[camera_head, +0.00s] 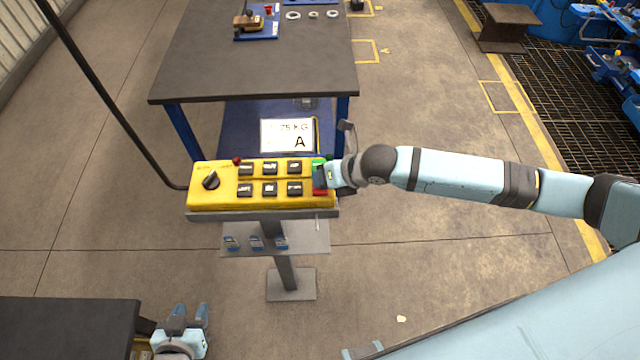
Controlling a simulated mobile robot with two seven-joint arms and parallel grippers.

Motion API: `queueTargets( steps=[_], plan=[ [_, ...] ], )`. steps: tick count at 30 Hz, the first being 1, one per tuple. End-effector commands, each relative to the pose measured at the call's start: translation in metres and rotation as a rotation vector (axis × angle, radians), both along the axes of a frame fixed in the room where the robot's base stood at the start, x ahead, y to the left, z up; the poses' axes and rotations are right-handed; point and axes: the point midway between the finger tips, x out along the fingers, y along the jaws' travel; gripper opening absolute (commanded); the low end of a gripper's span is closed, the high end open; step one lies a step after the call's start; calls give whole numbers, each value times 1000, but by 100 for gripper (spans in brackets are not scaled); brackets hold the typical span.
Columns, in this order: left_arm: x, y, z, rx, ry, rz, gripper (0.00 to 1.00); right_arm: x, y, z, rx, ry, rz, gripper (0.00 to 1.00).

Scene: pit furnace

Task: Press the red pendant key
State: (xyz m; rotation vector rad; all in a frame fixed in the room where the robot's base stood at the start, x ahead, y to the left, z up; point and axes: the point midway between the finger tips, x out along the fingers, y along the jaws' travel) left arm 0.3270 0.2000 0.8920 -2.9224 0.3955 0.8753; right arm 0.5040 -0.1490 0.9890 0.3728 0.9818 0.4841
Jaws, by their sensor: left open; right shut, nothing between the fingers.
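The yellow pendant box (215,198) lies on a stand's tray in the middle of the head view. It has a black rotary knob (211,180), two rows of black keys and, at its right end, a green key (319,161) and a red key (320,192). My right gripper (322,177) is shut over that end, between the green and red keys, and partly hides both. I cannot tell whether it touches the red key. My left gripper (188,313) is open and empty at the lower left, well away from the pendant.
A small red button (237,160) sits at the pendant's back edge. A black cable (110,95) runs to its left end. A dark-topped workbench (255,70) stands behind, with a white "A" sign (287,134) below. A dark table (65,325) is beside my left gripper.

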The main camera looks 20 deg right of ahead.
Motion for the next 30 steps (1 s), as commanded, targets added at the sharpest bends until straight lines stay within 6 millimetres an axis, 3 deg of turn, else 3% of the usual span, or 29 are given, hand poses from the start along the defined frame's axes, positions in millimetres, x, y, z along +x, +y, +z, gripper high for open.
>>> queueTargets(
  steps=[8, 20, 30],
  plan=[
    [0, 0, 15, 0, 0, 0, 43, 0, 0, 16, -2, 0, 1, 0],
    [0, 0, 16, 0, 1, 0, 43, 0, 0, 17, 0, -1, 1, 0],
    [-1, 0, 41, 0, 1, 0, 43, 0, 0, 48, -1, 0, 0, 0]
  ],
)
